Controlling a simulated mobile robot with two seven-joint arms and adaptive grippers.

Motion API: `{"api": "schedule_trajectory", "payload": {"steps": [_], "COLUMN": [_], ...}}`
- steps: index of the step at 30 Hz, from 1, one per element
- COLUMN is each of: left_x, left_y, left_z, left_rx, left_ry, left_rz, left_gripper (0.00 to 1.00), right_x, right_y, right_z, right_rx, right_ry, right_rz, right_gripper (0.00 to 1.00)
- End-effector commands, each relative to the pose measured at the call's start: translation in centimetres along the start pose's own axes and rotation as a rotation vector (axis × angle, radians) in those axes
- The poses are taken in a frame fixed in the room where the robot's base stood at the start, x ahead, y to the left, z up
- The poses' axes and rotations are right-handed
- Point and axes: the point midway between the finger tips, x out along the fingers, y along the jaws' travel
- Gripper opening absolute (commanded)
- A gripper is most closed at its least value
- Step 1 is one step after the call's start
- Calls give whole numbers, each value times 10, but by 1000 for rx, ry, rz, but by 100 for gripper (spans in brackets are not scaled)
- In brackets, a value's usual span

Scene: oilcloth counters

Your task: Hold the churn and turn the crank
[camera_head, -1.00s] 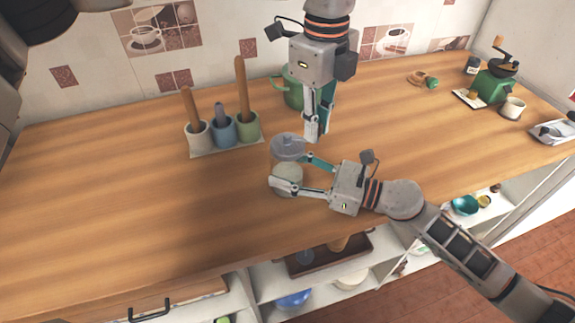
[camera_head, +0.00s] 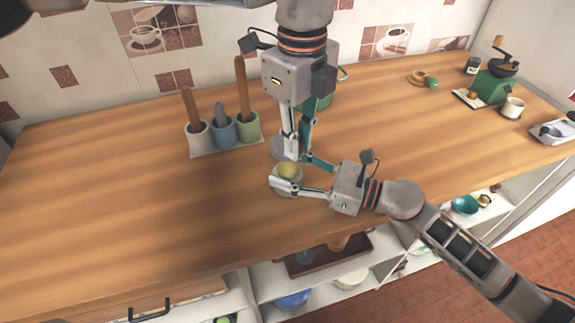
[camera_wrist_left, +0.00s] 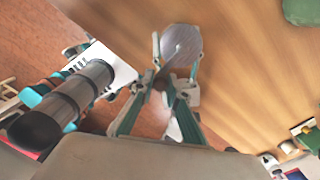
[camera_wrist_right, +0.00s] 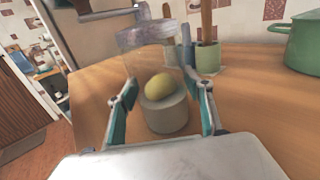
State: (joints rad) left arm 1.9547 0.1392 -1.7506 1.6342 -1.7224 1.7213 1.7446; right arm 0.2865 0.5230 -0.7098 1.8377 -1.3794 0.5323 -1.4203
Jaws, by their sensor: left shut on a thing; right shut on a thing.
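The churn (camera_head: 283,187) stands on the wooden counter, a pale base under a clear upper part with a greyish round lid (camera_wrist_right: 147,36). A yellow lump (camera_wrist_right: 160,86) shows inside it. My right gripper (camera_head: 290,172) is shut around the churn, one finger on each side, as the right wrist view also shows. My left gripper (camera_head: 297,154) comes down from above and is shut at the lid. In the left wrist view a small brownish piece, likely the crank's knob (camera_wrist_left: 162,77), is between its fingertips.
A rack with three pots (camera_head: 223,130) holding pestle-like handles stands to the left. A green pot (camera_wrist_right: 303,43) is behind the left gripper. A green grinder (camera_head: 492,86) and white cup (camera_head: 513,107) stand at far right. The left counter is clear.

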Motion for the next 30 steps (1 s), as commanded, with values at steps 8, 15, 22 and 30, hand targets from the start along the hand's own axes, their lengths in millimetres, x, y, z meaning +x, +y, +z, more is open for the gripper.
{"api": "schedule_trajectory", "payload": {"steps": [8,15,22,30], "left_x": [0,-2,-21,-46], "left_y": [0,0,-1,-1], "left_z": [0,0,0,0], "left_rx": [0,0,-1,-1], "left_ry": [0,0,-1,0], "left_rz": [-1,-1,-2,-2], "left_gripper": [31,31,31,31], "right_x": [0,0,0,0], "right_y": [0,0,0,0], "right_z": [0,0,0,0], "right_rx": [0,0,0,0], "right_ry": [0,0,0,0], "right_rz": [0,0,0,0], "right_gripper": [9,9,9,9]}}
